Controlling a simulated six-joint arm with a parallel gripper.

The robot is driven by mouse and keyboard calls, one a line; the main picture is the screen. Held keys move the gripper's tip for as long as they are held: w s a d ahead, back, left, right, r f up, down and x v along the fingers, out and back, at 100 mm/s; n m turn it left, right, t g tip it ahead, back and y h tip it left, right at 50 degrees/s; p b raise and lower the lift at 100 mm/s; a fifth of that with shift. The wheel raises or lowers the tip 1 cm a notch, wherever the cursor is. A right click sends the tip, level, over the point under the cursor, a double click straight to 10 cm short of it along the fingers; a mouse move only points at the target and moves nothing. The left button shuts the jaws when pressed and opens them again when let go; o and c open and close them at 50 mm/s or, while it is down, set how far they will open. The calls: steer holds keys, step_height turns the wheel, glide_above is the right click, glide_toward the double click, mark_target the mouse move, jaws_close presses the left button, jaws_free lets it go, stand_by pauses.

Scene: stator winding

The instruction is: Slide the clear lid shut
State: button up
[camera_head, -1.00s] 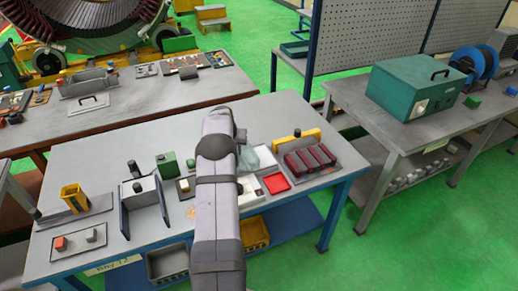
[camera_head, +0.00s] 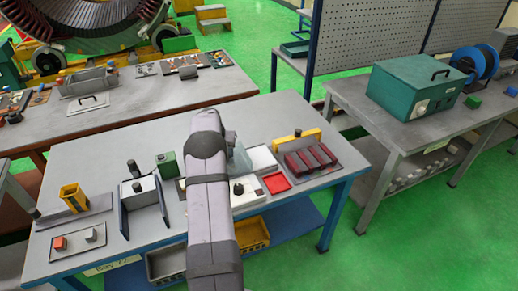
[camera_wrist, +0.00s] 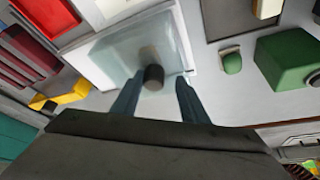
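The clear lid (camera_wrist: 118,60) is a pale translucent sheet with a dark round knob (camera_wrist: 153,79), seen in the wrist view over a white case (camera_wrist: 192,58). In the head view, the lid (camera_head: 240,161) shows just right of my arm, with a white surface (camera_head: 263,158) uncovered to its right. My gripper (camera_wrist: 160,80) has its two dark fingers apart, one on each side of the knob. A gap shows at the right finger; whether the left one touches is unclear. My arm hides the gripper and the knob in the head view.
A red tray (camera_head: 276,183) and a rack of dark red bars (camera_head: 311,158) with a yellow bar (camera_head: 297,139) lie to the right. A green block (camera_head: 167,163) and an upright grey fixture (camera_head: 144,203) stand to the left. The back of the table is clear.

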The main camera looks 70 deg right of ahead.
steer(key=shift+s+a+f, duration=0.35)
steer(key=shift+s+f, duration=0.1)
steer(key=shift+f, duration=0.3)
steer(key=shift+r, duration=0.1)
steer(key=shift+w+d+r+p, duration=0.1)
steer(key=shift+d+r+p, duration=0.1)
steer(key=shift+r+p, duration=0.65)
steer(key=shift+w+d+r+p, duration=0.1)
steer(key=shift+r+p, duration=0.6)
steer(key=shift+r, duration=1.7)
steer(key=shift+w, duration=0.1)
